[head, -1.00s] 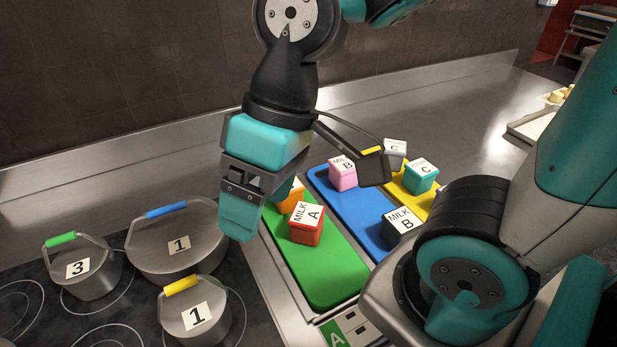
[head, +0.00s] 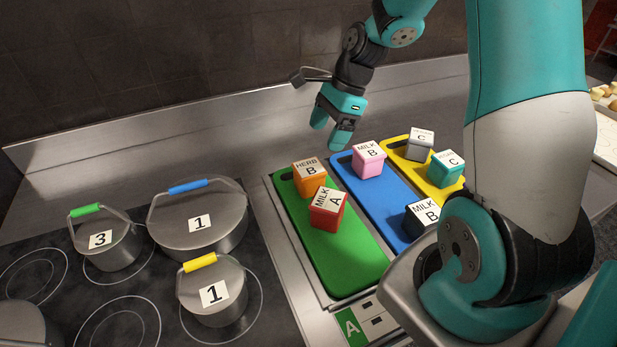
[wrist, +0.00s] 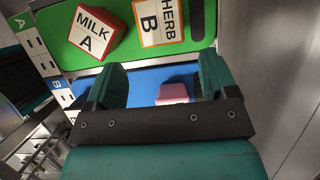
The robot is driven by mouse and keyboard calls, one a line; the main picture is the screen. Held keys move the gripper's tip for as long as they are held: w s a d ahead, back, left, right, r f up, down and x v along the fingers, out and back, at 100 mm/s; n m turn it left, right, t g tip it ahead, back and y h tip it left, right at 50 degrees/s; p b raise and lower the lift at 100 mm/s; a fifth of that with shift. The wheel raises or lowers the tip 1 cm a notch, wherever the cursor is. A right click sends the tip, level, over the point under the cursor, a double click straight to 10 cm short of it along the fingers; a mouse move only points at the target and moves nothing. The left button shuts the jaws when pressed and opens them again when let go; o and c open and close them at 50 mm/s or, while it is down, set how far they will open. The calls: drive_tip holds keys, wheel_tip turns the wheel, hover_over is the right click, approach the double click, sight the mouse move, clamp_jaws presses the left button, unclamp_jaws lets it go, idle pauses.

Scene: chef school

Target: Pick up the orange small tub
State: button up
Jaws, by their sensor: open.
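The orange small tub (head: 309,180) stands on the far part of the green board, with a white lid label reading HERB B. The gripper is apart from the orange tub.
A red MILK A tub (head: 328,207) stands close in front of the orange tub on the green board (head: 340,262). A pink tub (head: 368,160) stands on the blue board (head: 385,205). Lidded pots (head: 200,222) stand on the stove at left. The back wall is behind my gripper.

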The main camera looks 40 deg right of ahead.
sight(310, 167)
drive_tip(key=x, duration=0.6)
drive_tip(key=shift+a+f+p, duration=0.15)
drive_tip(key=shift+f+p, duration=0.2)
drive_tip(key=shift+p, duration=0.05)
drive_tip(key=shift+p+x, duration=0.8)
drive_tip(key=shift+x, duration=1.8)
drive_tip(key=shift+w, duration=0.1)
drive_tip(key=c, duration=0.8)
drive_tip(key=shift+r, duration=0.1)
